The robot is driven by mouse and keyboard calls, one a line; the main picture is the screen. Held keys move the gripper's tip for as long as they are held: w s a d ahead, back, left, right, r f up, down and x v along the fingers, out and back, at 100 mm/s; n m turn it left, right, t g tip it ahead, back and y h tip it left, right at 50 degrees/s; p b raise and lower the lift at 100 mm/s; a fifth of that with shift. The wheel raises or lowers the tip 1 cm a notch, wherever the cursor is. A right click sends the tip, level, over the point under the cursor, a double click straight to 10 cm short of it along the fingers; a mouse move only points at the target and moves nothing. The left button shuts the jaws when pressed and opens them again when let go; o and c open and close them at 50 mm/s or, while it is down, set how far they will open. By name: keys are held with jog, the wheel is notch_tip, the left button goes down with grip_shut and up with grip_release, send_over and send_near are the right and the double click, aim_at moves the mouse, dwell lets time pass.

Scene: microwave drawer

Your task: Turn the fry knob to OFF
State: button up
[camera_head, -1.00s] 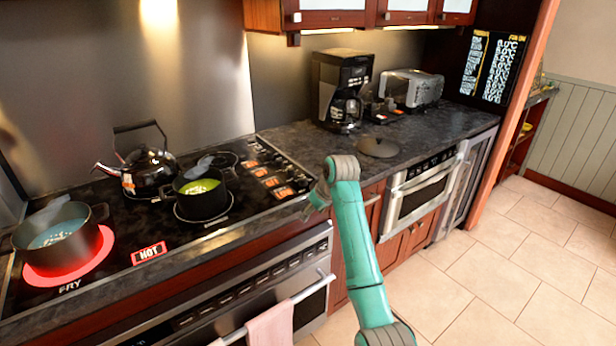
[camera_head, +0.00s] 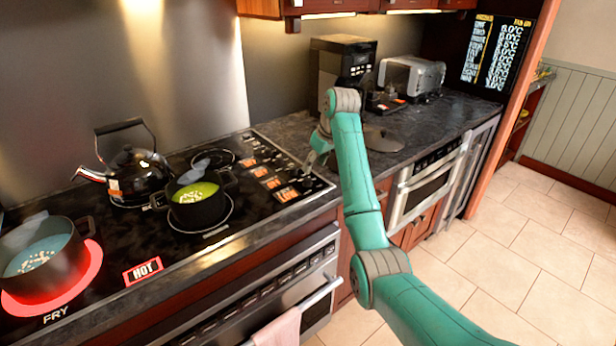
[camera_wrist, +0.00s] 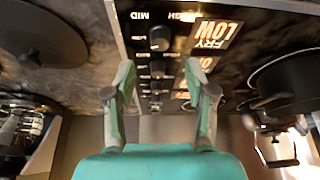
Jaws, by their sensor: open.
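A fry knob (camera_wrist: 158,38), dark and round, is in the wrist view beside a lit label (camera_wrist: 215,35) reading FRY LOW. MID and HIGH marks are printed around it. My gripper (camera_wrist: 160,80) is open and empty. Its two fingers point toward the knob column, with the fry knob beyond the fingertips and between their lines. I see no contact with it. In the head view my gripper (camera_head: 320,152) is at the right side of the control panel (camera_head: 322,184). The front-left burner (camera_head: 90,272), marked FRY, glows red under a pot.
More knobs (camera_wrist: 157,70) line the panel close to the fry knob. A green-filled pot (camera_head: 198,205) and a kettle (camera_head: 133,175) stand on the stove. A dark lid (camera_head: 382,140), a coffee maker (camera_head: 342,65) and a toaster (camera_head: 412,76) are on the counter behind my arm.

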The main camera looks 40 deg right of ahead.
aim_at(308, 179)
jog(key=x, duration=0.7)
jog(key=shift+w+f, duration=0.1)
grip_shut()
